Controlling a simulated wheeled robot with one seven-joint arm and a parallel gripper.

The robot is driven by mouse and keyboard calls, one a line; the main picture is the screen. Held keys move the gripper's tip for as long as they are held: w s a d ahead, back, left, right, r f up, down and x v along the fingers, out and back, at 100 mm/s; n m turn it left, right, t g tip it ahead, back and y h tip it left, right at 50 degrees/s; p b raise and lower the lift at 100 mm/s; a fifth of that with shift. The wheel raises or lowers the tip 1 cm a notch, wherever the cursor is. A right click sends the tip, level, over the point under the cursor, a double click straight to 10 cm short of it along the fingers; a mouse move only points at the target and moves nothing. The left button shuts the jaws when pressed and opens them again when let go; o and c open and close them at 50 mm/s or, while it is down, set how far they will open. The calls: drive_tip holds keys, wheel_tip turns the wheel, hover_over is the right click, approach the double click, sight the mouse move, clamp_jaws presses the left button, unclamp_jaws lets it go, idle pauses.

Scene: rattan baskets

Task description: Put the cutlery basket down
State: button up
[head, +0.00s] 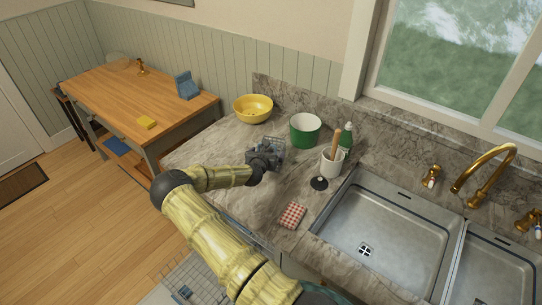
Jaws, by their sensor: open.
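A small grey, see-through box that looks like the cutlery basket (278,148) is at the stone counter (228,142), left of the sink. My gripper (266,155) is right at its near left side and hides part of it. The jaws are open. I cannot tell whether they touch the basket, or whether its base rests fully on the counter.
A dish rack (192,280) is below.

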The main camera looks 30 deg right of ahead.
drive_tip(key=p+x, duration=0.3)
drive_tip(key=x, duration=0.2)
drive_tip(key=shift+w, duration=0.1)
idle(0.5)
drive_tip(key=shift+r, duration=0.1)
drive_tip(key=c, duration=1.2)
wheel_tip(320, 180, up, 10)
drive_tip(key=b, duration=0.4)
